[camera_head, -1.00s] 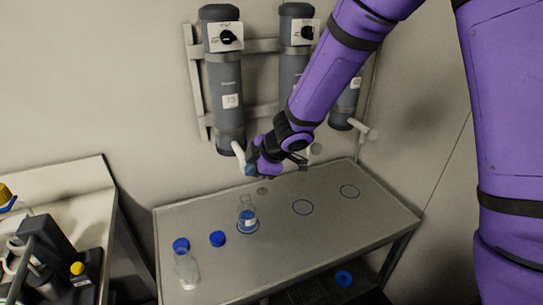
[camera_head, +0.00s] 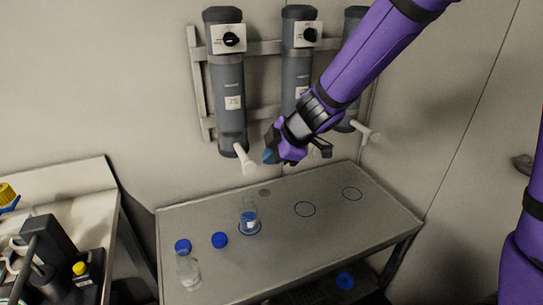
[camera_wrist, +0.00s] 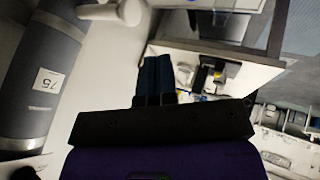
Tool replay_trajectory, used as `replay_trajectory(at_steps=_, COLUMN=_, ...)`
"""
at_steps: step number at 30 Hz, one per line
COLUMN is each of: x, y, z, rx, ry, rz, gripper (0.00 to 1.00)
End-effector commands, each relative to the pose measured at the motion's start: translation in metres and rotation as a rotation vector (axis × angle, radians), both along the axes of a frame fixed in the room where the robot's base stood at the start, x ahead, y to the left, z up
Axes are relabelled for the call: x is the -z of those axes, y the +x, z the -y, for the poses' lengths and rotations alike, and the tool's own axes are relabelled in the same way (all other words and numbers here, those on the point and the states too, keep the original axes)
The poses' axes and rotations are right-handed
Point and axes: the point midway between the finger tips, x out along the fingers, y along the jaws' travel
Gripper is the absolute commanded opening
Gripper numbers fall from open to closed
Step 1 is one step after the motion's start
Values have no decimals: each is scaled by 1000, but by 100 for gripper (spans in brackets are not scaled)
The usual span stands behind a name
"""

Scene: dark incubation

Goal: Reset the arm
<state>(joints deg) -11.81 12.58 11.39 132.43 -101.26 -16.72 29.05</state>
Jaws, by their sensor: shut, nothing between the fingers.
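My gripper (camera_head: 269,156) is shut and empty, in the air in front of the wall dispensers and above the back of the table. In the wrist view its blue fingers (camera_wrist: 158,76) are together. My purple arm comes down to it from the upper right. The left grey dispenser (camera_head: 229,95), marked 75, is just left of the gripper, and its pale spout (camera_head: 247,163) is close by the fingertips. The same dispenser shows in the wrist view (camera_wrist: 37,85).
The grey table (camera_head: 330,235) carries an open bottle with blue-labelled liquid (camera_head: 249,217) on a ring, a loose blue cap (camera_head: 220,240) and a clear bottle (camera_head: 188,268). Two rings at right are empty. A bench with black equipment (camera_head: 50,245) is at left. More dispensers (camera_head: 299,65) hang behind my arm.

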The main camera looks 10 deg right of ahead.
Motion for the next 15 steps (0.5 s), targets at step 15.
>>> replay_trajectory(at_steps=15, x=-86, y=19, z=83, rx=453, ry=0, rz=187, gripper=0)
